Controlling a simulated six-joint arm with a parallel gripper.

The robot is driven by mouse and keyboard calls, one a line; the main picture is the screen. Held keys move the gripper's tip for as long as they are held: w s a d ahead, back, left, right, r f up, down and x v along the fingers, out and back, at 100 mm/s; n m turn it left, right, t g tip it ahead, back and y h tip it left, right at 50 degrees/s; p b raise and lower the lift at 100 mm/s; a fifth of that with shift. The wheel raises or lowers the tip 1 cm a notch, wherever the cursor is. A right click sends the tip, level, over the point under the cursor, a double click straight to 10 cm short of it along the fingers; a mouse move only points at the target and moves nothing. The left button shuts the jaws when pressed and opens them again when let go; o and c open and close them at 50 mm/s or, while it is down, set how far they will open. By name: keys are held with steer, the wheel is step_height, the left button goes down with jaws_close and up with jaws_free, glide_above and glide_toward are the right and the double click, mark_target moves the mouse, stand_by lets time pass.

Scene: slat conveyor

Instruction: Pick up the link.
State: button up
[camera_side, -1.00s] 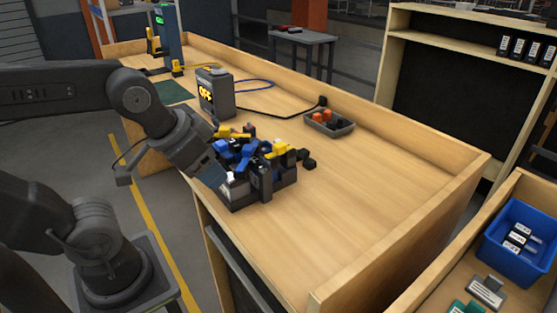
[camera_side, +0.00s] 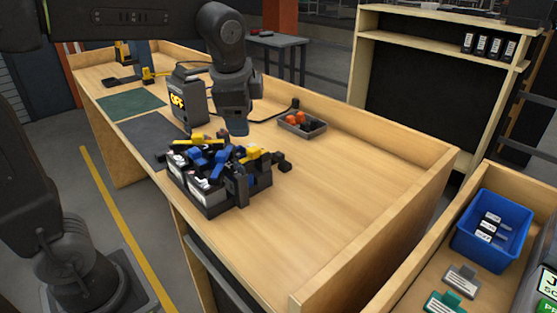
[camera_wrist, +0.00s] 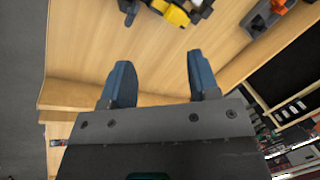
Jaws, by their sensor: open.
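I cannot tell which piece is the link. Several blue, yellow, black and white pieces (camera_side: 213,158) lie heaped in a dark bin (camera_side: 212,205) on the wooden bench in the side view. Part of this heap, with a yellow and black piece (camera_wrist: 172,13), shows at the top edge of the wrist view. My gripper (camera_side: 235,134) points down above the bench, just behind the heap in the side view. In the wrist view my gripper (camera_wrist: 160,58) has its two blue-grey fingers apart, with only bare wood between them.
A grey tray (camera_side: 302,130) with orange and dark pieces stands behind the bin. The bench (camera_side: 340,190) is bare at right and has a raised back edge. A blue bin (camera_side: 491,230) stands at far right.

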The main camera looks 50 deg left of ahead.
steer(key=w+a+f+m+g+y, duration=0.15)
steer(key=w+m, duration=0.35)
steer(key=w, duration=0.5)
steer(key=m+g+y, duration=0.1)
steer(key=m+g, duration=0.1)
steer(key=m, duration=0.2)
glide_toward(279, 153)
steer(key=shift+t, duration=0.35)
steer(key=x, duration=1)
steer(key=shift+s+f, duration=0.1)
steer(key=shift+s, duration=0.3)
steer(key=c, duration=1)
